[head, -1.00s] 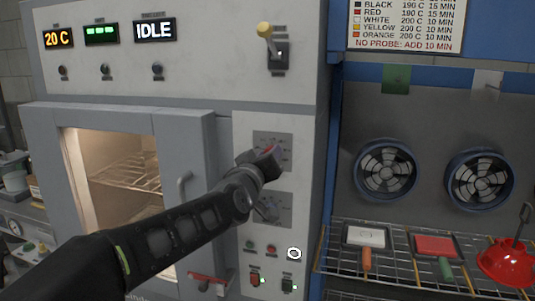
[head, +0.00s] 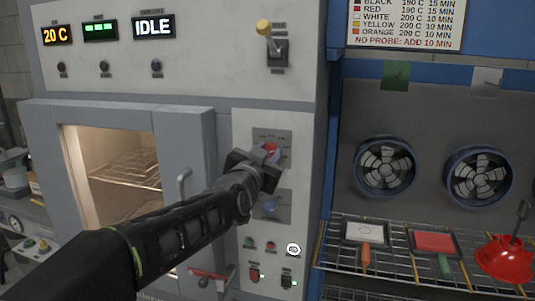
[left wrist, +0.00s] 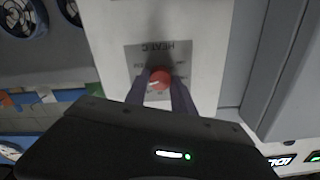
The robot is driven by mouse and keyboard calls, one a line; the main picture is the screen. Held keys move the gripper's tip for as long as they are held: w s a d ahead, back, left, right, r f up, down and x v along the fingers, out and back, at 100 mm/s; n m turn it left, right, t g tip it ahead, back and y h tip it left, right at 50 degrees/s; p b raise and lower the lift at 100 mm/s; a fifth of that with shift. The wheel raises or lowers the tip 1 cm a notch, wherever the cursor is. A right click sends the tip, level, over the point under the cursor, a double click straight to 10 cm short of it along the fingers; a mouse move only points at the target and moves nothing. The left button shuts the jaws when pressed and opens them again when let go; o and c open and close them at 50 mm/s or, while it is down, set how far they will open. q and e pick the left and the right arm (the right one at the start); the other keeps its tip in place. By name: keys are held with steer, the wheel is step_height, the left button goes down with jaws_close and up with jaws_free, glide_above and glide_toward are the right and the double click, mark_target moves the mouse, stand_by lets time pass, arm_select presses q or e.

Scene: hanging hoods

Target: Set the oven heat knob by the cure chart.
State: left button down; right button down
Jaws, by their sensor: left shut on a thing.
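The heat knob is red (head: 270,148) and sits on the upper grey dial plate (head: 283,138) of the oven's right-hand panel. In the left wrist view the red knob (left wrist: 159,78) lies between the two fingers on a plate marked HEAT C. My left gripper (head: 266,158) is shut on the knob; the gripper hides most of its scale. The cure chart (head: 405,22) hangs at the top right, listing colours with temperatures and minutes. My right gripper is not in view.
A lower blue knob (head: 270,207) sits just under my gripper. The oven door (head: 130,115) with its handle (head: 183,186) stands to the left.

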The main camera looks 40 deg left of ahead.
arm_select(q)
steer(key=shift+f+m, duration=0.15)
steer(key=shift+m, duration=0.15)
steer(key=c, duration=1.1)
jaws_free()
steer(key=shift+o, duration=0.2)
steer(key=b+v, duration=0.3)
steer(key=v, duration=0.4)
steer(key=shift+s+d, duration=0.15)
steer(key=shift+s, duration=0.25)
